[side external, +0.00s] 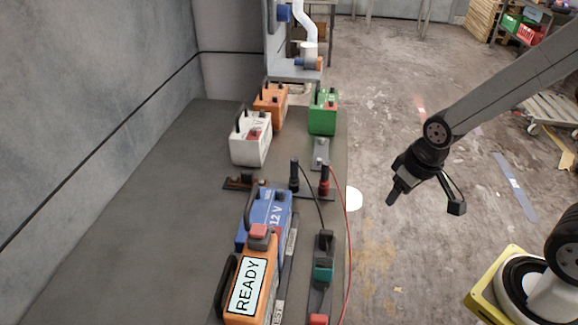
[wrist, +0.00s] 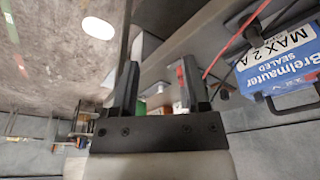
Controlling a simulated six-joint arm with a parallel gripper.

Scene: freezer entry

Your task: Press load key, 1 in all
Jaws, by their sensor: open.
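An orange tester (side external: 237,311) stands at the front of the grey bench (side external: 140,215), its light screen reading READY. A red cap (side external: 259,230) shows at its top. A dark narrow unit (side external: 327,242) to its right carries a teal key (side external: 323,271) and a red key (side external: 319,320). No load key label is readable, so I cannot tell which is the load key. My gripper (side external: 424,203) is open and empty, beyond the bench's right edge and apart from these things. Its two fingers also show spread in the wrist view (wrist: 160,85).
A blue 12 V battery (side external: 265,210) is behind the tester; it also shows in the wrist view (wrist: 285,65). Black and red terminal posts (side external: 324,181) with cables stand nearby. White (side external: 250,152), orange (side external: 268,110) and green (side external: 323,118) batteries stand farther back. The bench's left side is clear.

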